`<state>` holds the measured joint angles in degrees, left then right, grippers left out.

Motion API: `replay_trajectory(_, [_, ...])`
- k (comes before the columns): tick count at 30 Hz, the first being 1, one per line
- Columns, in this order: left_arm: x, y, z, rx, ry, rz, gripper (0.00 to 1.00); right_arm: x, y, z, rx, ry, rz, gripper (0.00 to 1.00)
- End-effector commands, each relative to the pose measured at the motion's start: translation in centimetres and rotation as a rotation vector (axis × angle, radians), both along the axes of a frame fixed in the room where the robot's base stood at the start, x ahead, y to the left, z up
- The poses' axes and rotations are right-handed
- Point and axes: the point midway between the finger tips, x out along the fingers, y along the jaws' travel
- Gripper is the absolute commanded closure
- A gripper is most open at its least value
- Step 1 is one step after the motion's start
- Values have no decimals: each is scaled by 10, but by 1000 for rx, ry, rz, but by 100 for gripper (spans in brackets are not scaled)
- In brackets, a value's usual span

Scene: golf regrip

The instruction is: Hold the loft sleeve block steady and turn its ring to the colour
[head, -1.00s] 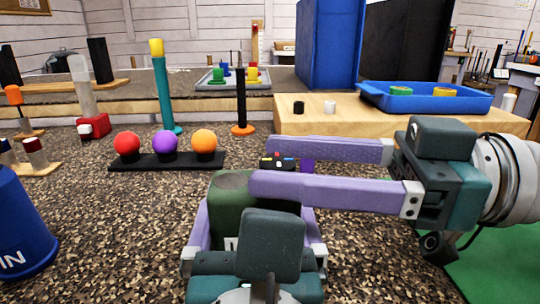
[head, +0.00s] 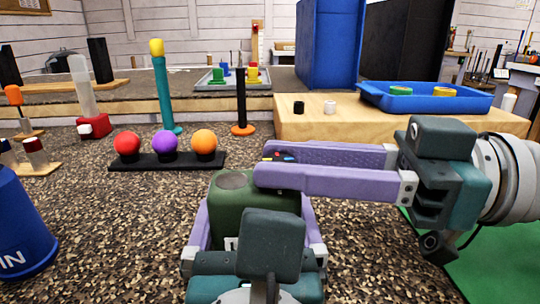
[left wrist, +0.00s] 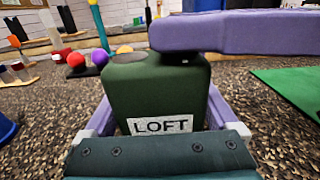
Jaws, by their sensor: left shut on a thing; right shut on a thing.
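The loft sleeve block (head: 228,208) is dark green, upright, with a round grey recess in its top; its white LOFT label shows in the left wrist view (left wrist: 163,125). My left gripper (head: 255,212) is shut on it, a lilac finger on each side. My right gripper (head: 265,165) comes in from the right just above the block's top and is shut on the ring (head: 281,157). Only a small dark bit of the ring with red, yellow and blue marks shows behind the near finger. The rest of the ring and its setting are hidden.
A black rack with red, purple and orange balls (head: 168,160) stands behind left. A dark post on an orange base (head: 242,129) stands behind the block. A blue bin (head: 25,230) is at the left edge.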

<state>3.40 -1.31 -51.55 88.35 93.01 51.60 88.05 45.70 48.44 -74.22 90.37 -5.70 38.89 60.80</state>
Motion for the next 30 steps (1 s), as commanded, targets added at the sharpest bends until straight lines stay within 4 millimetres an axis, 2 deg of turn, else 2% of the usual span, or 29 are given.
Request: replay_trajectory(30, [-1, -2, 0, -1, -1, -4, 74, 11, 2, -2, -6, -9, 443, 100])
